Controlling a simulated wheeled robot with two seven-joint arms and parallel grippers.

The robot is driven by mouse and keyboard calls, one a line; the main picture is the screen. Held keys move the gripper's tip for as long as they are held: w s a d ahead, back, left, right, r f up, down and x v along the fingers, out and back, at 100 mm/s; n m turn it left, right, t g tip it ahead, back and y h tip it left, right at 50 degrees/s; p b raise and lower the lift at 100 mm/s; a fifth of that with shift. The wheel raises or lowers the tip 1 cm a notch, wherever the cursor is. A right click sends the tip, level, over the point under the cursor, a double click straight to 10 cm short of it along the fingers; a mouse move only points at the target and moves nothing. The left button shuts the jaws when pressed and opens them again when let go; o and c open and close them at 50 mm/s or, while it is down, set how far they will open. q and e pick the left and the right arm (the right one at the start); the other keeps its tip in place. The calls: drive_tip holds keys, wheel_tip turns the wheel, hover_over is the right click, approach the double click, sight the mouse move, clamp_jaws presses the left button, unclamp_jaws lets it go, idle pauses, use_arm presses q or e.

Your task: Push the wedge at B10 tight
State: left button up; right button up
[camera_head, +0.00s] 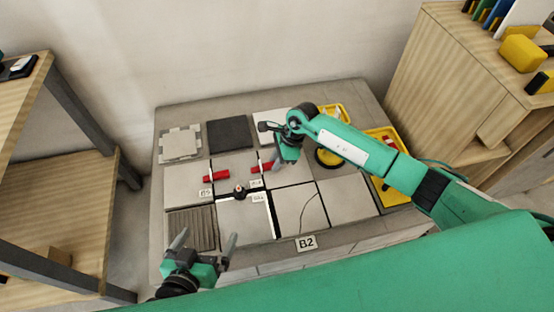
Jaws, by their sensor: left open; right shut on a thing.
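A red wedge (256,168) lies at the joint between tiles near the middle of the table. A small label below it (256,183) appears to read B10, but it is too small to be sure. My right gripper (275,165) reaches down over this wedge and is shut on it; the fingers hide part of it. A second red wedge (216,175) lies to the left, above a label (205,193) that seems to read B9. My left gripper (206,240) is open and empty near the table's front left, in front of the ribbed tile.
The table (170,115) carries grey tiles, a dark tile (229,134), a ribbed tile (191,229) and a cracked tile (299,209). A small dark round-topped item (239,190) stands between the wedges. Yellow trays (393,193) are at right. Wooden shelving flanks both sides.

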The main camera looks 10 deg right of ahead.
drive_tip(key=shift+a+r, duration=0.1)
drive_tip(key=shift+r, duration=0.05)
drive_tip(key=o, duration=0.9)
drive_tip(key=shift+o, duration=0.2)
use_arm(q)
drive_tip(key=a+g+p, duration=0.1)
drive_tip(key=a+g+y, duration=0.1)
drive_tip(key=shift+s+a+p, duration=0.3)
drive_tip(key=shift+a+p, duration=0.05)
drive_tip(key=shift+p, duration=0.05)
use_arm(e)
drive_tip(key=v, duration=1.3)
drive_tip(key=shift+d+r, duration=0.2)
drive_tip(key=shift+r, duration=0.1)
